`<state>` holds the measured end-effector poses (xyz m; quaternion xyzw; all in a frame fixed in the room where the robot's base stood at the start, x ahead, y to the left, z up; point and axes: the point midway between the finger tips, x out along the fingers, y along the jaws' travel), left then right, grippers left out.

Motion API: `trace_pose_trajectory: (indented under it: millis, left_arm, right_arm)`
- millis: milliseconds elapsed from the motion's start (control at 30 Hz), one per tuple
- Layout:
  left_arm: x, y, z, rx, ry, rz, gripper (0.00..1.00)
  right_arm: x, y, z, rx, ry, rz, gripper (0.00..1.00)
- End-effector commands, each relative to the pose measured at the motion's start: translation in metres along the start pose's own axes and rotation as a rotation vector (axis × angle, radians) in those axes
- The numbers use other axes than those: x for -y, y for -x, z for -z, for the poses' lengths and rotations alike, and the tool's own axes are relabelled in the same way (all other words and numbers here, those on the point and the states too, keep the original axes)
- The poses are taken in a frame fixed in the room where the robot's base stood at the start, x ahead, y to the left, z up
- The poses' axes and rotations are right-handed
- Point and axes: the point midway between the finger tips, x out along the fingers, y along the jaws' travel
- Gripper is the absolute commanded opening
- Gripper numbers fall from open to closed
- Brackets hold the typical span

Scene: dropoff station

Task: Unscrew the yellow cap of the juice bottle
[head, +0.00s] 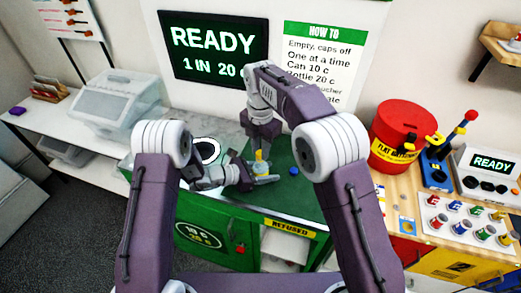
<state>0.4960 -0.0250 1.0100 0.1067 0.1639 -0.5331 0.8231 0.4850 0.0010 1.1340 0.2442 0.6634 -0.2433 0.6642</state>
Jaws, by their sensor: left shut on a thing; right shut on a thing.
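The juice bottle (261,169) is upright over the green top of the station, small and mostly hidden by my grippers. Its yellow cap (258,155) shows at its top. My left gripper (262,178) comes in from the left, lies level and is shut on the bottle's body. My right gripper (260,149) points down from above and is shut on the yellow cap. The picture is too small to tell whether the cap has turned or whether the bottle touches the surface.
The green counter (300,196) is clear to the right except for a small blue round thing (294,170). A round opening (206,149) lies behind my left wrist. A display (215,50) reads READY. A red battery bin (398,135) stands at right, a clear-lidded box (118,98) at left.

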Motion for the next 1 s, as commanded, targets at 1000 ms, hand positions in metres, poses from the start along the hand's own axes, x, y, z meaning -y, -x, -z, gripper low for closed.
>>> trace_pose_trajectory:
  millis: [1000]
  left_arm:
    - [0.0,0.0,0.0,0.0,0.0,0.0,0.0]
  right_arm:
    - [-0.001,0.049,-0.001,0.002,0.0,-0.003,0.0]
